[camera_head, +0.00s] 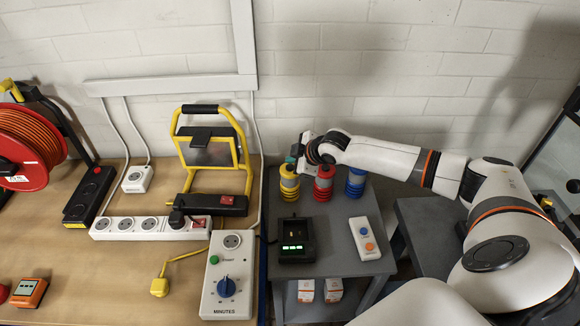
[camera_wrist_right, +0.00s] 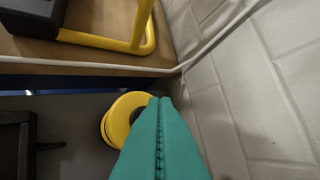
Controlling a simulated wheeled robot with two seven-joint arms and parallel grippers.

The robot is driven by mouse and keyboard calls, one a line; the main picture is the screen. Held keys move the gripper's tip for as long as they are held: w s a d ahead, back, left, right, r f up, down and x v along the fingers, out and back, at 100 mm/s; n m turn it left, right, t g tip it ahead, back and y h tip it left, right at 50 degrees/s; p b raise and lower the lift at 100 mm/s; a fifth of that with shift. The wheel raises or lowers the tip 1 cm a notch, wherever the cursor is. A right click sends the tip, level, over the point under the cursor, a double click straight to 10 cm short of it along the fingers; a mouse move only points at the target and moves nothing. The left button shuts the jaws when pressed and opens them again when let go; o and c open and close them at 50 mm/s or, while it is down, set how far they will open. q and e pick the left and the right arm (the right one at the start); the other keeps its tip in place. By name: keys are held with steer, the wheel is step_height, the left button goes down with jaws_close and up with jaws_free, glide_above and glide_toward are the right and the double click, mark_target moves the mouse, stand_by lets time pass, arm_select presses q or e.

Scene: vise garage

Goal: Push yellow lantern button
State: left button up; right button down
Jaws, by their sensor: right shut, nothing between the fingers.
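The yellow lantern (camera_head: 289,187) stands upright on the grey side table, at the left end of a row with a red lantern (camera_head: 323,187) and a blue lantern (camera_head: 355,186). My right gripper (camera_head: 290,159) is at the top of the yellow lantern, with its teal fingertips shut. In the right wrist view the shut fingers (camera_wrist_right: 159,100) overlap the right side of the round yellow lantern top (camera_wrist_right: 115,120). A dark spot on that top, perhaps the button, is partly hidden behind the fingers. I cannot tell if they touch it. My left gripper is not in view.
The grey table (camera_head: 325,260) also holds a black charger (camera_head: 296,240) with green lights and a white box (camera_head: 364,238) with blue and orange buttons. A yellow work light (camera_head: 244,160) stands on the wooden bench to the left. The brick wall is close behind.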

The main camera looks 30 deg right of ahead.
stand_by(0.8)
steer(key=shift+f, duration=0.4)
steer(key=shift+f, duration=0.5)
stand_by(0.5)
steer(key=shift+r, duration=0.1)
steer(key=shift+r+p, duration=0.8)
steer(key=shift+p, duration=0.15)
step_height(320, 180, up, 5)
steer(key=p, duration=0.5)
stand_by(0.7)
